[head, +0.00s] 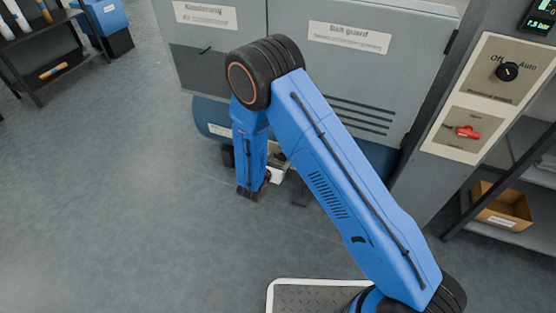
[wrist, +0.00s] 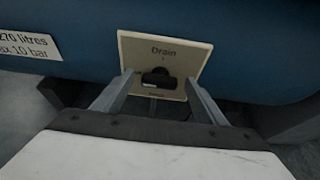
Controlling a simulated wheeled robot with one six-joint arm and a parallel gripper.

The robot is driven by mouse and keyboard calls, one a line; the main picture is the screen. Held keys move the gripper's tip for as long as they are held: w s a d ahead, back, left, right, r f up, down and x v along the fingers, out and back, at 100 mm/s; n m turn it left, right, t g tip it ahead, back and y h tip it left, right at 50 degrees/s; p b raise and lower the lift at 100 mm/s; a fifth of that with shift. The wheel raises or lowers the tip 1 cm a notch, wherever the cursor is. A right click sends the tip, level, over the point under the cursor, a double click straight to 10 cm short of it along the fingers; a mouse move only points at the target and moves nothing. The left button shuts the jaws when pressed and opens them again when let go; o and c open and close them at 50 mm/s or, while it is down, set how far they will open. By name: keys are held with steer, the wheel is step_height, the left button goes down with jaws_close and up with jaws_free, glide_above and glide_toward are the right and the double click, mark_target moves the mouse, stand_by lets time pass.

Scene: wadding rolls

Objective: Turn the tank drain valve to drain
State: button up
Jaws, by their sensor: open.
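The drain valve (wrist: 158,79) shows in the wrist view as a dark handle lying sideways on a cream plate (wrist: 190,57) marked "Drain". The lower lettering on the plate is too dim to read. The plate is on the underside front of the blue tank (wrist: 90,35). My gripper (wrist: 155,95) is open, with one finger to each side of the valve handle; I cannot tell whether either finger touches it. In the head view my gripper (head: 252,190) is low by the tank (head: 208,118), and my arm hides the valve.
A grey cabinet marked "Belt guard" (head: 350,75) stands above the tank. A panel at right carries a black Off/Auto knob (head: 507,71) and a red handle (head: 467,132). A cardboard box (head: 502,205) sits on a shelf below.

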steer(key=shift+w+d+f, duration=0.1)
steer(key=shift+w, duration=0.15)
steer(key=c, duration=1.1)
steer(key=shift+o, duration=0.2)
